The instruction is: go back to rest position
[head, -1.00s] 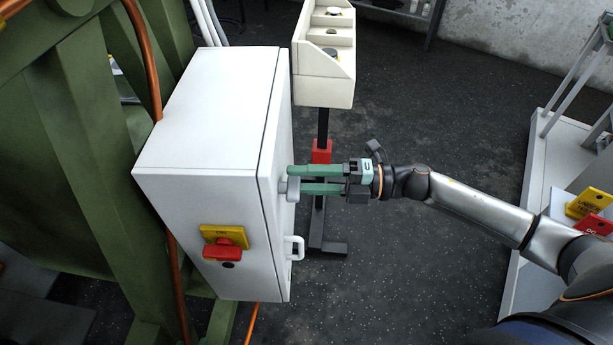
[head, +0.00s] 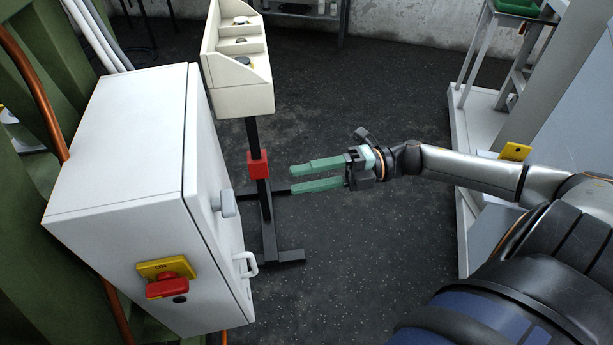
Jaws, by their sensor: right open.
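My right gripper (head: 318,175) is open and empty, its two green fingers pointing left over the dark floor. It is apart from the white cabinet (head: 120,150), with a clear gap between the fingertips and the cabinet's grey knob (head: 226,204). The cabinet door looks shut. My left gripper is not in view.
A yellow and red switch (head: 166,280) and a white handle (head: 245,264) are on the cabinet. A white platform (head: 460,150) is at right. The middle floor is open.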

